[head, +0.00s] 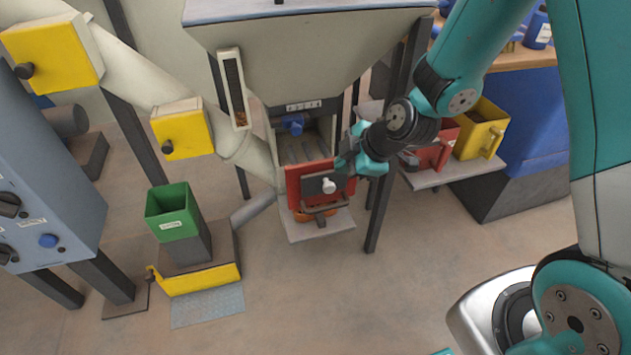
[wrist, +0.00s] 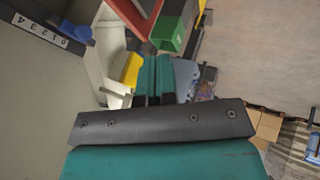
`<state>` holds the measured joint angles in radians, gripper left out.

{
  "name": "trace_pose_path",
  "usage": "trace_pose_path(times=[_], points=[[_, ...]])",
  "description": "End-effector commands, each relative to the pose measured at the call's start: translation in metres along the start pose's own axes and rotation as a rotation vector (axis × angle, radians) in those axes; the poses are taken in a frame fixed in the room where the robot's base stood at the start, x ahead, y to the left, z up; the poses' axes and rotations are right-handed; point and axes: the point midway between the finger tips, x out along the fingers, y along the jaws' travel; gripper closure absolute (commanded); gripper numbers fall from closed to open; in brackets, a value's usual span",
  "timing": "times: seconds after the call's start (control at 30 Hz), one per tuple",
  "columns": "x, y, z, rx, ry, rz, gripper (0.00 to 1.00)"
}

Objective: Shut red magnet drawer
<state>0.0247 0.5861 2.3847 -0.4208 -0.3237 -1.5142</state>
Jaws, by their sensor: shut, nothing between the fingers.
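The red magnet drawer (head: 293,186) stands out from its housing under the big hopper. Grey bars show behind its red front in the head view, so it is open. A grey plate with a pale knob sits on the front. My gripper (head: 346,161) is shut and empty, at the right end of the drawer front; I cannot tell whether it touches. In the wrist view the closed teal fingers (wrist: 154,66) point past a red edge, which looks like the drawer (wrist: 128,14), near the top.
The housing has a numbered scale (head: 303,106) and a blue knob (head: 291,125). A grey plate (head: 318,230) sits below the drawer. A green bin (head: 172,211) stands left; red (head: 437,150) and yellow (head: 482,130) bins stand right. The floor in front is clear.

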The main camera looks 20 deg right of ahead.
Motion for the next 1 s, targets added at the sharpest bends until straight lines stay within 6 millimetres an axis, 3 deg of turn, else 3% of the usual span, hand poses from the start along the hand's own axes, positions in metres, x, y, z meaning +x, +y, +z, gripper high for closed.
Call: trace_pose_path(times=[0.17,0.53,0.73,1.0], points=[[0.024,-0.001,0.001,-0.006,0.0,-0.001,1.0],[0.102,-0.002,0.001,-0.005,0.0,-0.001,1.0],[0.112,0.026,0.0,-0.004,0.0,0.002,1.0],[0.116,0.035,0.0,-0.003,0.0,0.0,1.0]])
